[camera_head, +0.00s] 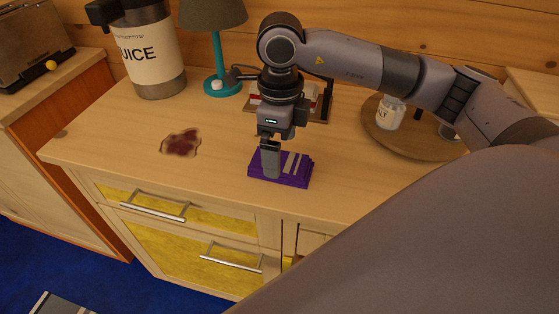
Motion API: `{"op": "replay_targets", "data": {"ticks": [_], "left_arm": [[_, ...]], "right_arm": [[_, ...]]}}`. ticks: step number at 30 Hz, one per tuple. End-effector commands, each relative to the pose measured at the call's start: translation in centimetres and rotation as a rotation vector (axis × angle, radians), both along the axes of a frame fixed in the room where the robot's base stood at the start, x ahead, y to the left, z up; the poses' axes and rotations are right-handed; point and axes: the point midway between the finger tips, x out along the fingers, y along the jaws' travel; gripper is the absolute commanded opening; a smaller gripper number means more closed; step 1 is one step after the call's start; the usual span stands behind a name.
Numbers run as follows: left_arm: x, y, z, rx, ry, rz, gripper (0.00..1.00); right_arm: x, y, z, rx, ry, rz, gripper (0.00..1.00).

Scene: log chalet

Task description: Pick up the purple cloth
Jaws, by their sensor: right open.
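The purple cloth (297,177) lies folded on the wooden cabinet top, with pale stripes on its upper face. My right gripper (270,172) points straight down over the left part of the cloth. Its fingertips are at the height of the cloth or just above it; I cannot tell if they touch it. The gripper is open, and the near finger hides the other one and part of the cloth. My left gripper is not in the picture.
A juice dispenser (146,50) and a teal lamp (218,75) stand behind. A round wooden tray (408,145) with a salt jar (390,114) is at right. Drawer handles (152,207) stick out in front.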

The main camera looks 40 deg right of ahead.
Motion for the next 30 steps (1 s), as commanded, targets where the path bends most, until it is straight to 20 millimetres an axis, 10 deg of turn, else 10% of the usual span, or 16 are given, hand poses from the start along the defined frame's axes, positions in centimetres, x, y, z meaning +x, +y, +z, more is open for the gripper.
{"op": "replay_targets", "data": {"ticks": [16, 21, 30], "left_arm": [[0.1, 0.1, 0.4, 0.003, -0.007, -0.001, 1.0], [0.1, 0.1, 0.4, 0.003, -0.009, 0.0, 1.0], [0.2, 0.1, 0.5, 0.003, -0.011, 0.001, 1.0]], "right_arm": [[0.0, -0.4, -4.0, 0.002, 0.0, 0.0, 1.0], [0.0, -0.4, -4.0, 0.002, 0.0, 0.0, 0.46], [0.0, -0.3, -4.1, 0.002, 0.003, 0.001, 0.45]]}}
